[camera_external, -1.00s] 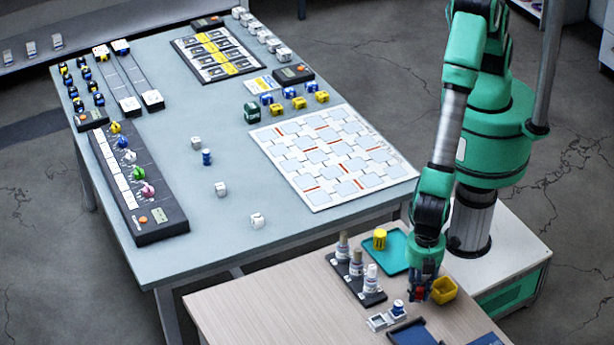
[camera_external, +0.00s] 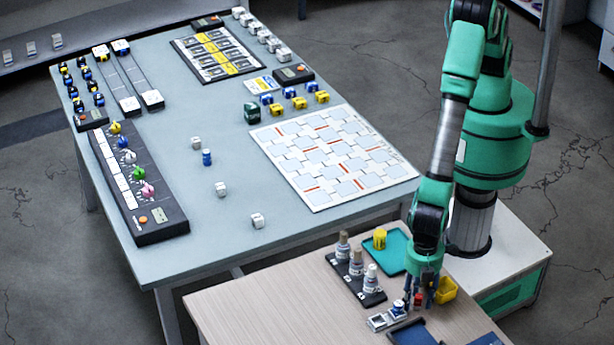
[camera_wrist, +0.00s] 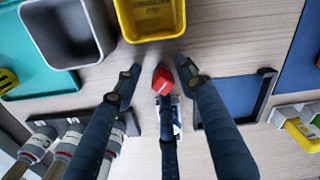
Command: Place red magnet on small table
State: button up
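The red magnet (camera_external: 418,299) is a small red block by the yellow bin on the small wooden table (camera_external: 270,305). In the wrist view the red magnet (camera_wrist: 163,78) appears among the fingertips, below the yellow bin (camera_wrist: 150,30). My gripper (camera_external: 418,297) points down at it; in the wrist view, my gripper (camera_wrist: 160,75) has its left and right fingers spread, with gaps to the magnet. The middle finger overlaps the magnet's lower edge; I cannot tell whether it touches. The magnet seems to rest on the tabletop, but its underside is hidden.
A black rack (camera_external: 372,297) with bottles stands left of my gripper. A small white-and-blue piece (camera_external: 398,307) lies close by. A dark blue tray (camera_external: 415,333), a teal tray (camera_external: 394,262) and the yellow bin (camera_external: 444,290) crowd this area. The small table's left side is clear.

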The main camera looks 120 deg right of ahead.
aim_at(420, 299)
jog(key=shift+r, duration=0.15)
notch_tip(420, 299, up, 12)
jog(key=p, duration=0.2)
dwell(0.5)
dwell(0.5)
jog(key=s+d+r+m+t+y, duration=0.1)
jog(key=s+d+r+m+t, duration=0.15)
jog(key=d+r, duration=2.55)
jog(key=s+d+r+m+t, duration=0.2)
jog(key=s+d+r, duration=0.9)
jog(key=s+d+m, duration=0.1)
jog(key=s+d, duration=0.3)
jog(key=s, duration=0.3)
jog(key=s+d+r+m+t+h, duration=0.1)
jog(key=s+d, duration=0.3)
jog(key=s, duration=0.3)
jog(key=shift+d+r, duration=0.15)
jog(key=shift+d, duration=0.1)
